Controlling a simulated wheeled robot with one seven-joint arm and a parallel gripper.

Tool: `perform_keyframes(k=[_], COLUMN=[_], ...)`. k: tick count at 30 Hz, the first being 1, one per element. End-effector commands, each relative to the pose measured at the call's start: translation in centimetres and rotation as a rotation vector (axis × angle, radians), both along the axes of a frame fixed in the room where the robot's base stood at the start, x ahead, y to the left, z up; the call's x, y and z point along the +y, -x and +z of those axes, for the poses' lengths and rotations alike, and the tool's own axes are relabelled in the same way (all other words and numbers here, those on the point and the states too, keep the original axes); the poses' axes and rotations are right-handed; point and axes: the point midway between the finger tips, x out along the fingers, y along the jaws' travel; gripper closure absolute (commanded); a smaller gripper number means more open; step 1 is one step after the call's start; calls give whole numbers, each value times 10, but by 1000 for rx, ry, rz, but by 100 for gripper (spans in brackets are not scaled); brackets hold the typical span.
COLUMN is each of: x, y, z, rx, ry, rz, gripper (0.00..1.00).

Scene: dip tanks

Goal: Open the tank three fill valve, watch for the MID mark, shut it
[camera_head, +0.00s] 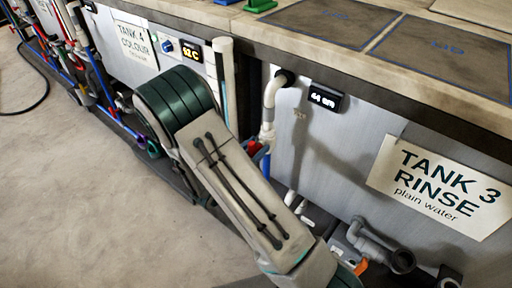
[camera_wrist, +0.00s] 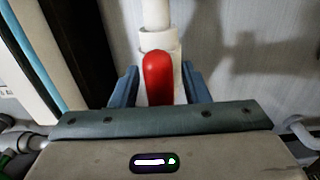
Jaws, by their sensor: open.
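The red valve handle (camera_wrist: 158,78) stands on a white pipe (camera_wrist: 155,14) in the wrist view. My gripper (camera_wrist: 160,88) is open, with one blue finger on each side of the handle. I cannot tell whether the fingers touch it. In the head view the white pipe (camera_head: 269,108) comes out of the tank three front, left of the TANK 3 RINSE sign (camera_head: 440,186). A bit of red (camera_head: 252,148) shows beside my arm, which hides most of my gripper there. A tall tube (camera_head: 225,75) stands left of the pipe; no MID mark is legible on it.
A small display (camera_head: 325,97) hangs on the tank front, too small to read surely. Grey pipe fittings (camera_head: 380,248) stick out below the sign. The floor (camera_head: 60,190) at left is mostly clear.

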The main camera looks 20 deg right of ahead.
Motion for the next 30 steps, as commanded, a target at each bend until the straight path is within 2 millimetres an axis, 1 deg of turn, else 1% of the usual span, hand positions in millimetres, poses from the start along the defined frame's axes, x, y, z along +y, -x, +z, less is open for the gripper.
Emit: perform_keyframes(k=[3,4,5,6,8,9,20,26,30], x=[0,0,0,0,0,0,0,0,-1], y=[0,0,0,0,0,0,0,1,2], z=[0,0,0,0,0,0,-1,-3,-4], rx=[0,0,0,0,0,0,-36,-127,-222], ry=[0,0,0,0,0,0,-26,-92,-162], rz=[0,0,0,0,0,0,0,1,1], gripper=[58,61,69,80,97,100,100,100,100])
